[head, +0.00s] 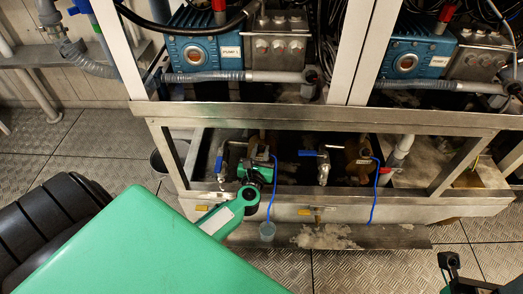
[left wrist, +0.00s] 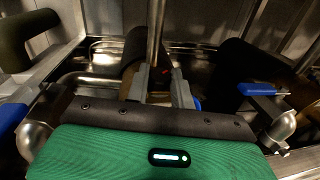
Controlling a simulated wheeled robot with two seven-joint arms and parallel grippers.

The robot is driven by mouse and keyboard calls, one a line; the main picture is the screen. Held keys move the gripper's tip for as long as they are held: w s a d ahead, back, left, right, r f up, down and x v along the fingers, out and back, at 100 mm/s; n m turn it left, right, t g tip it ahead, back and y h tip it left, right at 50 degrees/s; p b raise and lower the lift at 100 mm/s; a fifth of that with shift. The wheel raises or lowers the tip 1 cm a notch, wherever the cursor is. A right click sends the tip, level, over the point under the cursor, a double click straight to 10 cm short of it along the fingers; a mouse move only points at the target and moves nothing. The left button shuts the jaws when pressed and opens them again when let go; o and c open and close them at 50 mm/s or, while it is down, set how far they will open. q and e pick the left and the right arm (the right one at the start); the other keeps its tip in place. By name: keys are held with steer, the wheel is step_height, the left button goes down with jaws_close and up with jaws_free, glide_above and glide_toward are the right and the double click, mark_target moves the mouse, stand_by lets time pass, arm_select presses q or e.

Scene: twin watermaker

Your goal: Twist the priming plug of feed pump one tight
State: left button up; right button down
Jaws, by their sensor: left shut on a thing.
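My left gripper (head: 262,160) is down in the low steel-framed bay, at the left-hand bronze-coloured pump (head: 257,138), which I take for feed pump one. In the left wrist view its grey fingers (left wrist: 163,80) are close together over the pump, with a small red spot between them. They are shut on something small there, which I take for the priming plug. The plug itself is hidden by the fingers and the green wrist. At the bottom right of the head view a dark part (head: 449,262) looks like my right gripper; its jaws cannot be made out.
Blue-handled valves (head: 220,158) (head: 311,153) flank the gripper. A second bronze pump (head: 357,155) stands to the right. A steel beam (head: 330,119) crosses above the bay. White residue (head: 325,238) lies on the front ledge.

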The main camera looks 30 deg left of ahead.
stand_by(0.3)
arm_select(q)
steer(key=o, duration=1)
steer(key=shift+s, duration=0.1)
steer(key=p+v, duration=0.1)
steer(key=v, duration=1.2)
steer(key=shift+s, duration=0.35)
